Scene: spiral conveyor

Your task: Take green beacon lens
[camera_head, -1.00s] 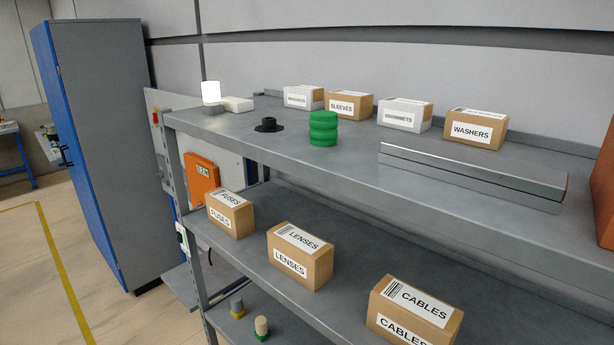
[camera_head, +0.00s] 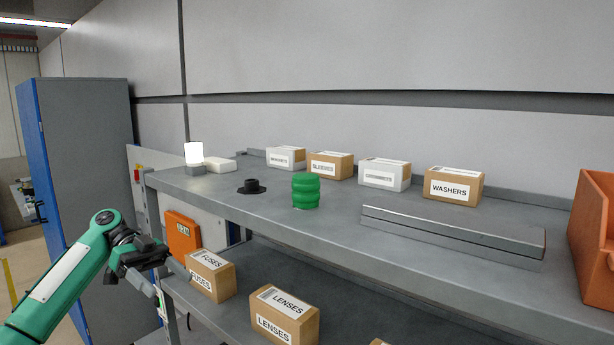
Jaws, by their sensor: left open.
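The green beacon lens (camera_head: 306,191) is a ribbed green cylinder standing upright on the top shelf (camera_head: 330,232), near its front edge. My left gripper (camera_head: 163,283) is at the lower left, in front of the shelf's left end and below the top shelf. It is open, with nothing seen between its fingers, and well apart from the lens. My right gripper is not in view.
A black flanged part (camera_head: 251,187) sits left of the lens, and a white lamp (camera_head: 194,155) farther left. Labelled boxes, including washers (camera_head: 453,187), line the back. A metal bar (camera_head: 450,235) lies right. An orange bin (camera_head: 593,235) stands far right. FUSES (camera_head: 211,277) and LENSES (camera_head: 285,318) boxes are below.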

